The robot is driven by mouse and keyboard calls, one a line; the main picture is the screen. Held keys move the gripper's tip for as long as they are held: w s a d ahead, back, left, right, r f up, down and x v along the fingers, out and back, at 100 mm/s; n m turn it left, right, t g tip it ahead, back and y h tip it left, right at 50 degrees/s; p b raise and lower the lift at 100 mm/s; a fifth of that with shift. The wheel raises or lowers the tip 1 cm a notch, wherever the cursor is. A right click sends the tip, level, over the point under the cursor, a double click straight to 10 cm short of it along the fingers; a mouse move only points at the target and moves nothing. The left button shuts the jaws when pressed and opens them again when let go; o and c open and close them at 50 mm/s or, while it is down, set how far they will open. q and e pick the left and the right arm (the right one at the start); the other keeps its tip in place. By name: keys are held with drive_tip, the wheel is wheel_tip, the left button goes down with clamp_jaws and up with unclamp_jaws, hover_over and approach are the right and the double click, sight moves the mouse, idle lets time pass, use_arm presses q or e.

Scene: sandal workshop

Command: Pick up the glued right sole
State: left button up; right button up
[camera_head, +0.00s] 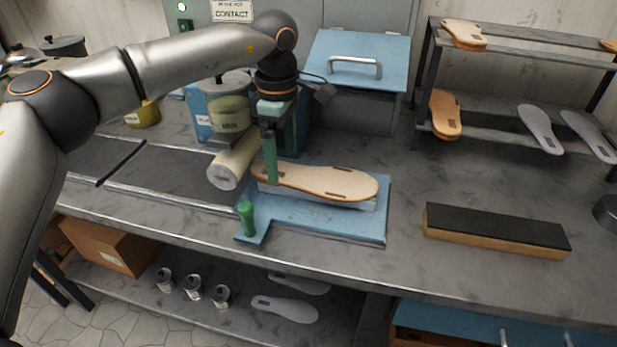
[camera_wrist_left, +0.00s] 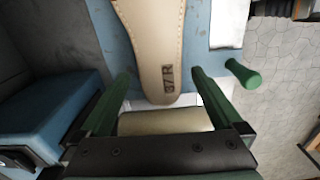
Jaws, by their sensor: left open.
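The right sole (camera_head: 318,181), tan and marked "37 R", lies flat on a white block on the blue press plate (camera_head: 345,227). It also shows in the left wrist view (camera_wrist_left: 155,45), its marked end between my fingers. My left gripper (camera_head: 268,165) is open with its green fingers pointing down at the sole's left end. In the left wrist view my left gripper (camera_wrist_left: 160,85) has one finger on each side of that end, with gaps visible. Whether glue is on the sole cannot be told. My right gripper is not in view.
A cream roller (camera_head: 234,163) sits close left of my left gripper. A green handle (camera_head: 246,217) stands at the plate's front left. A blue lidded box (camera_head: 358,75) is behind. A black-topped block (camera_head: 495,231) and a rack (camera_head: 480,134) with soles are at right.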

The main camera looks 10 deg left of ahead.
use_arm(q)
wheel_tip(320, 180, down, 2)
drive_tip(key=shift+f, duration=0.15)
drive_tip(key=c, duration=1.5)
drive_tip(key=shift+r, duration=0.2)
